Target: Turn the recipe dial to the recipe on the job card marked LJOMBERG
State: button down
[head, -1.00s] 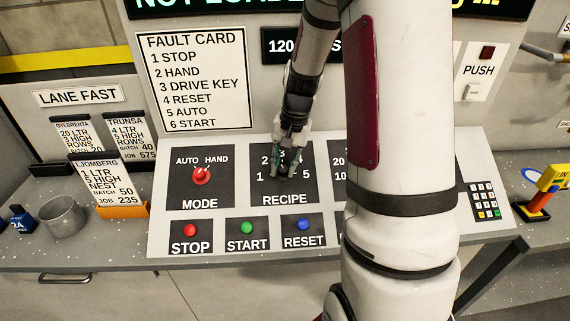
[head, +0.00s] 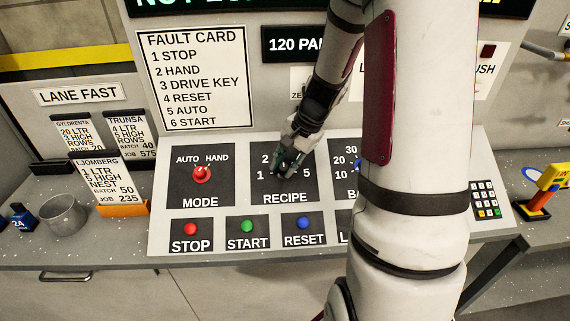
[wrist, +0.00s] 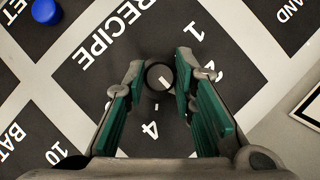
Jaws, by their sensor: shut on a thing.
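The recipe dial (wrist: 160,76) is a round grey knob with a white pointer line, on a dark panel marked RECIPE. In the wrist view the line points to the lower right, roughly toward the 2–3 side; the exact number is unclear. My gripper (wrist: 161,80) has its green-padded fingers closed on the knob from both sides. In the head view my gripper (head: 287,168) covers the dial and some numbers. The job card marked LJOMBERG (head: 100,182) stands left of the panel in an orange holder, reading 1 LTR, 5 HIGH, NEST, BATCH 50, JOB 235.
The MODE switch (head: 202,174) is left of the dial. STOP (head: 191,229), START (head: 247,226) and RESET (head: 303,224) buttons sit below. Two other job cards (head: 128,133) stand at the left near a metal cup (head: 64,215). My arm hides the panel's right part.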

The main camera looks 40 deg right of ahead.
jog(key=c, duration=1.3)
grip_release()
jog(key=shift+c, duration=0.2)
jog(key=v, duration=1.2)
